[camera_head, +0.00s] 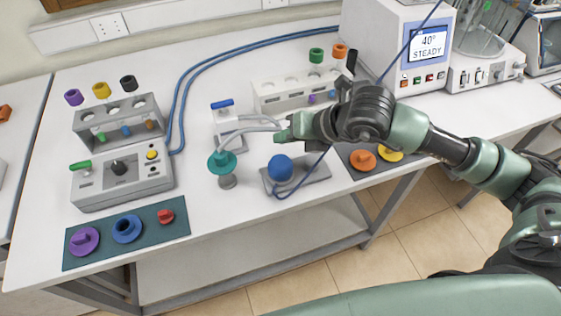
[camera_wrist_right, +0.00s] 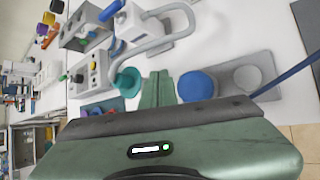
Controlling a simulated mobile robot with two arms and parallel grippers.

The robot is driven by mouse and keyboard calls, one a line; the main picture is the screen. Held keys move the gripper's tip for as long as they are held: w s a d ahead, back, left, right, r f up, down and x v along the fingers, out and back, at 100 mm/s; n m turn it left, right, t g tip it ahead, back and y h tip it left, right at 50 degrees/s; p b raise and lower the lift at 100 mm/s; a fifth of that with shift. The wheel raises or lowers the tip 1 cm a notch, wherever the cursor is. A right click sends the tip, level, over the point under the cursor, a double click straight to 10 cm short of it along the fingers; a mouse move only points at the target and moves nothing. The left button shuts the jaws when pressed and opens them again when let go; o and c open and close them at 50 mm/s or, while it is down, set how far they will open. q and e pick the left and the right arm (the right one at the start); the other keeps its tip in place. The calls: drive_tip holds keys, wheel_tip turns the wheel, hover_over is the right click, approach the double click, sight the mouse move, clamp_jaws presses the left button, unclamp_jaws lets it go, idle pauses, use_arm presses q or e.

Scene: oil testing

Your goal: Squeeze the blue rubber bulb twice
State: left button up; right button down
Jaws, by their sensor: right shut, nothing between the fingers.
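The blue rubber bulb (camera_head: 281,168) sits on a grey plate (camera_head: 316,173) near the front edge of the table, with a blue cord running from it. In the right wrist view the bulb (camera_wrist_right: 196,86) is just right of the fingers, apart from them. My right gripper (camera_head: 284,135) is shut and empty, above and behind the bulb in the head view. Its closed green fingers (camera_wrist_right: 158,88) also show in the right wrist view, between the teal cap and the bulb. My left gripper is in neither view.
A teal-capped stand (camera_head: 222,163) with a grey hose is left of the bulb. A control box (camera_head: 122,183) and a dark mat (camera_head: 127,232) with coloured knobs lie further left. A white rack (camera_head: 290,93) stands behind. A machine (camera_head: 411,48) showing 40° STEADY is at back right.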

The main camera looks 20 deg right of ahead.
drive_tip(key=b, duration=0.2)
hover_over(278, 159)
drive_tip(key=s+d, duration=0.1)
drive_tip(key=s, duration=0.1)
drive_tip(key=f, duration=0.4)
drive_tip(key=shift+w+d, duration=0.1)
drive_tip(key=shift+w, duration=0.15)
drive_tip(key=shift+f+b, duration=0.5)
drive_tip(key=shift+b, duration=0.2)
idle(0.7)
drive_tip(key=shift+f+b, duration=0.4)
drive_tip(key=shift+b, duration=0.35)
drive_tip(key=shift+f+b, duration=0.95)
drive_tip(key=shift+b, duration=0.05)
idle(0.7)
drive_tip(key=shift+r, duration=0.1)
drive_tip(key=shift+r+p, duration=0.65)
drive_tip(key=shift+r, duration=0.6)
drive_tip(key=shift+r, duration=0.15)
